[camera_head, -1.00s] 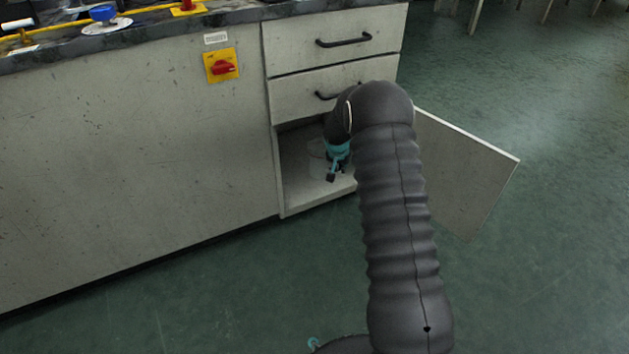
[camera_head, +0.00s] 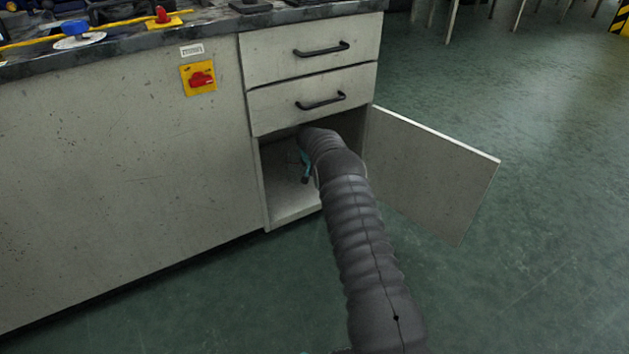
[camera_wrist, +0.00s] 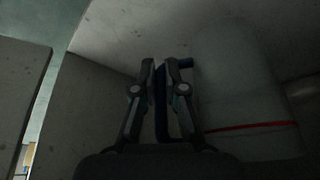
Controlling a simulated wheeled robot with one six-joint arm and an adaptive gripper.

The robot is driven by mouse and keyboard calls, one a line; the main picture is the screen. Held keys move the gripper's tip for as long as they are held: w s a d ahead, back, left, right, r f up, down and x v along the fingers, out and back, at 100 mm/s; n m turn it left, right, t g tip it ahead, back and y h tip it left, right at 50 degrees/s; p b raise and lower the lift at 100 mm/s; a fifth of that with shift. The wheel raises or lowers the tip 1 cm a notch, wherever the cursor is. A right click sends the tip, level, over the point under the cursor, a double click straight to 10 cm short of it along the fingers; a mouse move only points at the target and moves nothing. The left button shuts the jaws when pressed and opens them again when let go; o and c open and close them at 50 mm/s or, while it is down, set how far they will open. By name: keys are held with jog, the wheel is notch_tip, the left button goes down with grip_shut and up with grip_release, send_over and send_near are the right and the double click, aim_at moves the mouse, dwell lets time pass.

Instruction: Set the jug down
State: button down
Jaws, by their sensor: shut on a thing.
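The jug (camera_wrist: 245,90) is a pale, see-through vessel with a red line around it, on the right in the wrist view. Its dark blue handle (camera_wrist: 186,63) runs down between the fingers of my gripper (camera_wrist: 166,70), which is shut on it. In the head view my gripper (camera_head: 305,172) is inside the open cupboard, partly hidden by my arm. The jug shows there only as a faint shape beside the gripper. I cannot tell whether its base touches the cupboard floor (camera_head: 288,213).
The cupboard door (camera_head: 435,170) stands open to the right of my arm. Two drawers with black handles (camera_head: 320,48) are above the opening. A red switch on a yellow plate (camera_head: 199,78) is on the panel to the left. The green floor in front is clear.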

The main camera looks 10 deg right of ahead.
jog(key=shift+w+f+b, duration=0.15)
jog(key=shift+f+b, duration=0.15)
jog(key=shift+f, duration=1.7)
jog(key=shift+f, duration=0.2)
jog(key=c, duration=1.2)
grip_release()
